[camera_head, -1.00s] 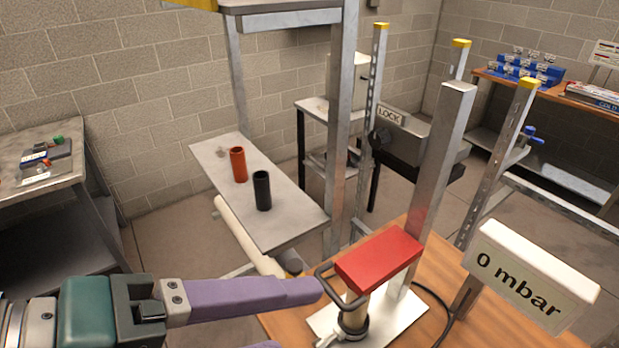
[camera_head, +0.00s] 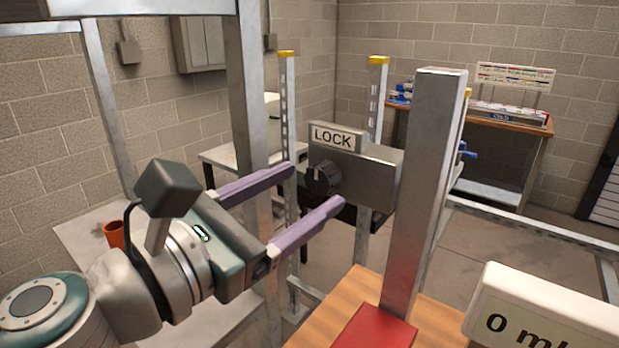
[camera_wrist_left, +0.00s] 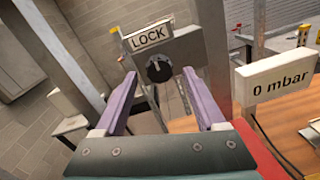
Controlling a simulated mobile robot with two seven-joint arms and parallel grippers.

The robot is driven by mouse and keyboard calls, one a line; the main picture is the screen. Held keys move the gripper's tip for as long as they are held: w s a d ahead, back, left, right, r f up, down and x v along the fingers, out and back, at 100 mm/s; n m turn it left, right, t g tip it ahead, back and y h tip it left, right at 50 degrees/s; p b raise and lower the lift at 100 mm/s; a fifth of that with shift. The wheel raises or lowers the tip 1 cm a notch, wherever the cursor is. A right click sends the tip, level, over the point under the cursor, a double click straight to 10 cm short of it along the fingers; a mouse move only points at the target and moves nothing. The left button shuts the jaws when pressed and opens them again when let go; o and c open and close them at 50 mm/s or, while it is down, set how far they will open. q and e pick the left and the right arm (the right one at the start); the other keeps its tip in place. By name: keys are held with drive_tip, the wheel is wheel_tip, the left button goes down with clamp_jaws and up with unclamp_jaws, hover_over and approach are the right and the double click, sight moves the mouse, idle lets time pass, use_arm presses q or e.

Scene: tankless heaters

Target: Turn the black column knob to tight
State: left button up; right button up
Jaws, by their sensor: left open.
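The black column knob (camera_head: 322,179) sits on the front of a grey metal box (camera_head: 368,176) under a LOCK sign (camera_head: 336,137). My left gripper (camera_head: 316,187) is open, its two purple fingers pointing toward the knob. In the head view the fingertips appear to either side of the knob; contact cannot be told. In the left wrist view the knob (camera_wrist_left: 158,69) shows between and beyond the fingers (camera_wrist_left: 157,80), with a light mark on its face. My right gripper is not in view.
A tall grey post (camera_head: 424,190) stands right of the box, with a red block (camera_head: 374,330) at its foot. A 0 mbar display (camera_head: 545,315) is at lower right. An upright frame post (camera_head: 247,90) stands behind my left gripper. An orange cup (camera_head: 114,234) is on the left shelf.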

use_arm(q)
drive_tip(key=shift+x, duration=0.85)
clamp_jaws()
